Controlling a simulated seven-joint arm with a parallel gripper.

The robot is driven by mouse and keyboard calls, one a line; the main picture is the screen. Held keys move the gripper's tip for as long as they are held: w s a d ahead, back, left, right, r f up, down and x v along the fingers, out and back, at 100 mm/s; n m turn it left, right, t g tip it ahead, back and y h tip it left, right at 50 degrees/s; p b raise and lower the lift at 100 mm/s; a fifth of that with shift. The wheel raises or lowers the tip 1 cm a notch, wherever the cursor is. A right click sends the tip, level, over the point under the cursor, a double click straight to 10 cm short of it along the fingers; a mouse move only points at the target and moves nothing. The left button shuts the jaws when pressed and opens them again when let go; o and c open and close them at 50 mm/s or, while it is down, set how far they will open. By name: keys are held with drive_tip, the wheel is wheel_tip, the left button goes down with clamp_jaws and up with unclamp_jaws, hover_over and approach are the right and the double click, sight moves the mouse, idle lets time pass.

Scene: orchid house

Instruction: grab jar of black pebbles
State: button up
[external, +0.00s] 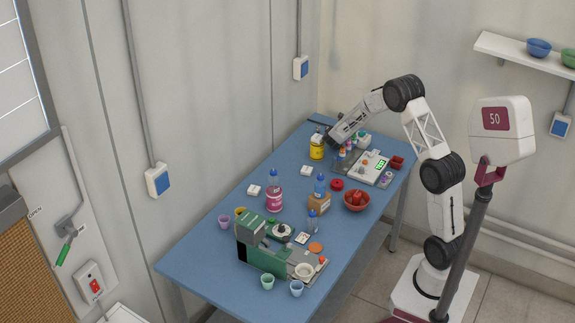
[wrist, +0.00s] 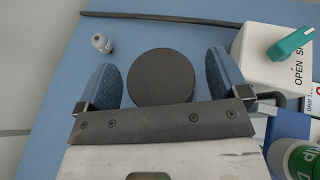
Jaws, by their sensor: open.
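A round dark grey top (wrist: 161,75) shows in the wrist view; it may be the jar of black pebbles, but I see no pebbles or label. My gripper (wrist: 160,83) is open, with one blue finger pad on each side of this round thing. Small gaps seem to show between the pads and its side, and I cannot tell whether either touches. In the external view my gripper (external: 331,138) is low at the far end of the blue table (external: 200,262). The round dark thing cannot be made out there.
In the wrist view, a white box with a teal lever (wrist: 290,45) stands close right, a green-and-white container (wrist: 303,160) lower right, and a small vial (wrist: 102,43) left. A dark bar (wrist: 170,17) lies beyond. In the external view a yellow container (external: 316,149) is beside my gripper.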

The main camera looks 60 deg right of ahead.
idle(0.4)
drive_tip(key=c, duration=1.3)
drive_tip(key=shift+o, duration=0.2)
drive_tip(key=shift+r, duration=0.1)
drive_tip(key=shift+r, duration=5)
